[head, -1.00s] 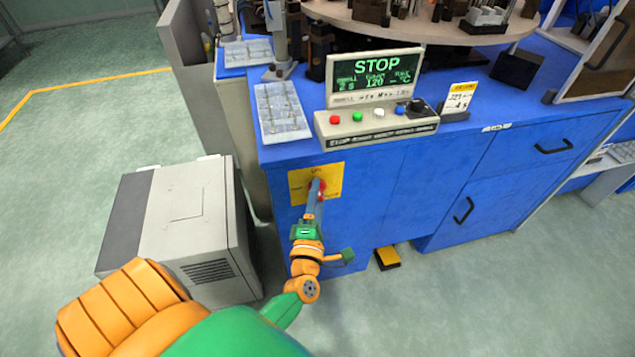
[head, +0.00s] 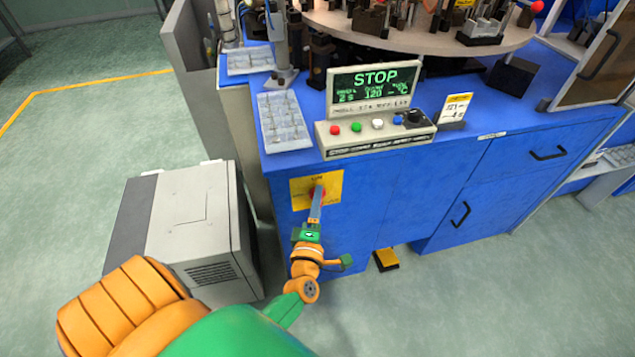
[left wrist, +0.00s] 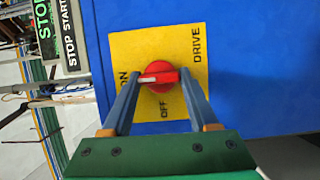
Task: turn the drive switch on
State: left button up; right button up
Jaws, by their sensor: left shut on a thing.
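The drive switch is a red round knob (left wrist: 160,75) on a yellow plate (left wrist: 128,45) marked DRIVE, ON and OFF. In the left wrist view its white mark points left, toward the ON lettering, and OFF is below. My left gripper (left wrist: 160,85) has its two fingers on either side of the knob and is shut on it. In the head view the left gripper (head: 317,198) reaches the plate (head: 300,190) on the blue cabinet front, its fingers partly covering the knob. My right gripper is in neither view.
The blue cabinet (head: 400,190) carries a control box (head: 375,135) with coloured buttons and a screen (head: 375,80) reading STOP. A grey unit (head: 185,220) stands left of my arm. A yellow-and-black pedal (head: 387,260) lies on the floor. The floor at right is clear.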

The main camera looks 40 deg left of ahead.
pick_arm(q)
jog(key=o, duration=1.4)
jog(key=shift+s, duration=0.1)
jog(key=v, duration=0.7)
jog(key=s+d+f+m+g+h+p, duration=0.5)
jog(key=d+f+m+h+p, duration=0.3)
jog(key=f+m, duration=0.45)
jog(key=s+a+f+m+g, duration=0.1)
jog(key=s+f+m+g, duration=0.1)
jog(key=s, duration=0.5)
jog(key=s+a+f+m+g+p, duration=0.1)
jog(key=s+f+m+g, duration=0.2)
jog(key=s+m, duration=0.4)
jog(key=s+a+f+m+g+p, duration=0.1)
jog(key=s+f+m+g, duration=0.2)
jog(key=s, duration=0.5)
jog(key=shift+s+a+m+g, duration=0.2)
jog(key=shift+m+g, duration=0.45)
jog(key=shift+g, duration=0.35)
